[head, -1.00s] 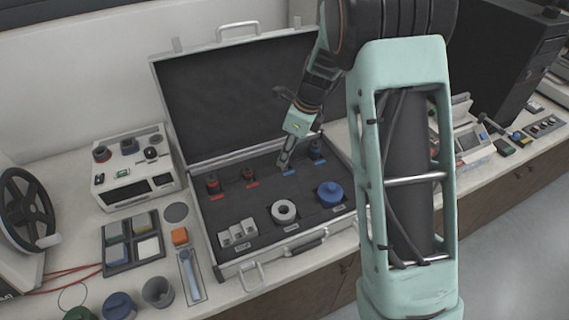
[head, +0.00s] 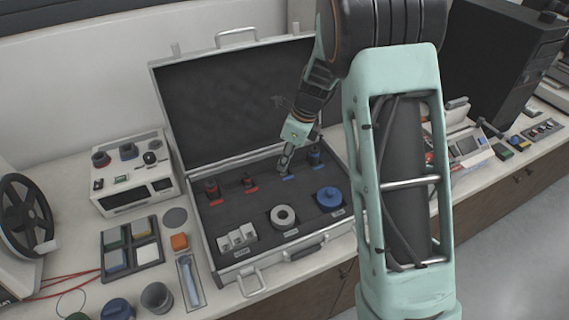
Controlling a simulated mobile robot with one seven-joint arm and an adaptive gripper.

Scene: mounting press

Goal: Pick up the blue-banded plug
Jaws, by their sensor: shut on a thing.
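My gripper (head: 284,168) reaches down into the open case, at the slot with a blue label (head: 289,178) in the back row. Its jaws are shut on the small blue-banded plug there, which the fingers almost wholly hide. I cannot tell whether the plug is still seated in the foam. A larger dark plug with blue (head: 315,156) stands just to the right of the gripper. Two red-banded plugs stand to the left, a larger one (head: 211,189) and a smaller one (head: 248,182).
The case (head: 223,266) also holds a blue round part (head: 329,198), a pale ring (head: 283,217) and light grey blocks (head: 237,237). Its raised lid (head: 215,105) stands behind the gripper. A white control box (head: 131,173) is to the left.

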